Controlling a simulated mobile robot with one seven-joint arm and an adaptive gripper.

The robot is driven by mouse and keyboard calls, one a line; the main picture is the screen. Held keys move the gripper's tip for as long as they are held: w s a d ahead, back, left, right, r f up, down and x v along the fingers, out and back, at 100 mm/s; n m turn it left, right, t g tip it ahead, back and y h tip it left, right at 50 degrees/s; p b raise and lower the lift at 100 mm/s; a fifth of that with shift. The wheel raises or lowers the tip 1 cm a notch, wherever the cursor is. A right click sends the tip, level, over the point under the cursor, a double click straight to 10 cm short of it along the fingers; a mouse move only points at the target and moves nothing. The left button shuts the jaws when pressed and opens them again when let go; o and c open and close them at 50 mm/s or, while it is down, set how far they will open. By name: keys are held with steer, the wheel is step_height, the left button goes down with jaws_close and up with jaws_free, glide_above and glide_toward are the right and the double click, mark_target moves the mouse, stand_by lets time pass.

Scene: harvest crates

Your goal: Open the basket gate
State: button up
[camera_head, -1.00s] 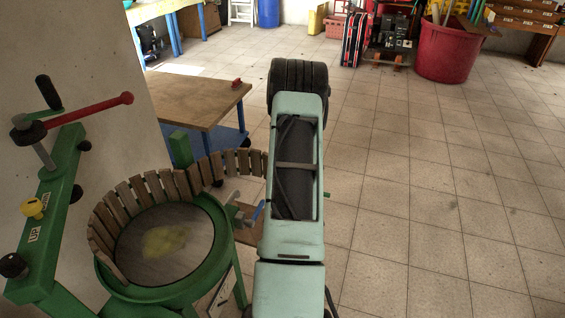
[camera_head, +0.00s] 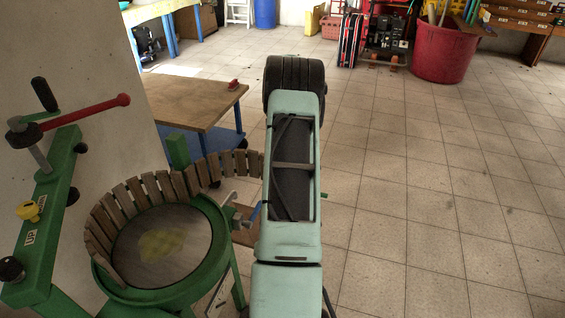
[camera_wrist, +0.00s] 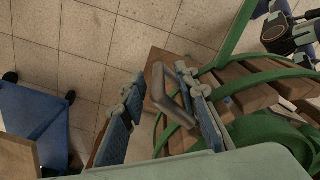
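The basket is a ring of upright wooden slats (camera_head: 130,195) on a green round stand (camera_head: 195,282), and its front is open. A slatted section, which looks like the gate (camera_head: 235,163), swings out at the back and runs behind my arm. In the wrist view, wooden slats with green hoops (camera_wrist: 262,77) lie to the right. A grey bent handle (camera_wrist: 172,98) stands between the blue-padded fingers of my gripper (camera_wrist: 160,85). The fingers are apart, with a gap on the left of the handle. Contact with the right finger is unclear.
A wooden table (camera_head: 192,100) with blue legs stands behind the basket. A green post with a red lever (camera_head: 85,112) rises at the left by the wall. A red tub (camera_head: 445,52) is at the back right. The tiled floor to the right is clear.

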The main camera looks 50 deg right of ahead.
step_height(320, 180, up, 10)
steer(key=shift+r, duration=0.2)
steer(key=shift+a, duration=0.1)
stand_by(0.5)
